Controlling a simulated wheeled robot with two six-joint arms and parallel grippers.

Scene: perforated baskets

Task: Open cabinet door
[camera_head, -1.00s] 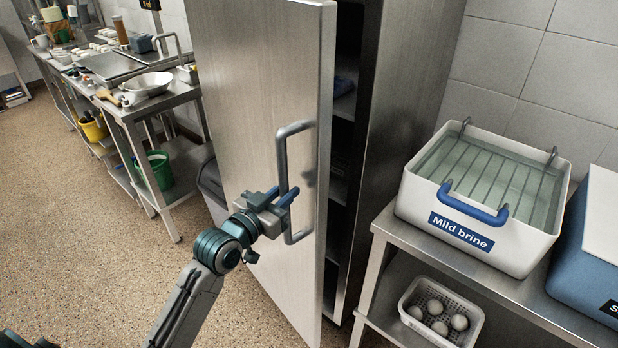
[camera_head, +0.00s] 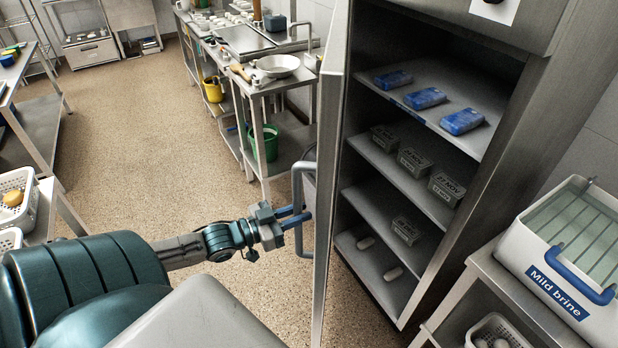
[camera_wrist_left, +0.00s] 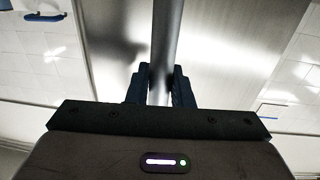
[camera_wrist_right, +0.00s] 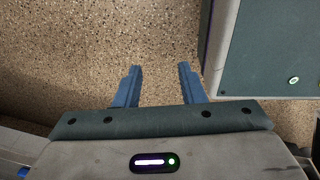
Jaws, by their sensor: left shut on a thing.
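The steel cabinet door (camera_head: 331,165) stands wide open and is seen nearly edge-on in the head view. Its long bar handle (camera_head: 297,205) is on the door's left side. My left gripper (camera_head: 297,217) is shut on the handle, and the left wrist view shows the bar (camera_wrist_left: 166,45) between its two blue fingers. The cabinet interior shows several shelves (camera_head: 455,125) with blue packs (camera_head: 425,98) on top and dated grey blocks (camera_head: 414,162) below. My right gripper (camera_wrist_right: 158,85) shows only in its wrist view, open and empty above the speckled floor.
A bench with a white tub labelled Mild brine (camera_head: 560,285) stands right of the cabinet. A steel worktable (camera_head: 262,85) with pans is behind the door. White baskets (camera_head: 14,205) are at the left. The speckled floor (camera_head: 150,140) between is open.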

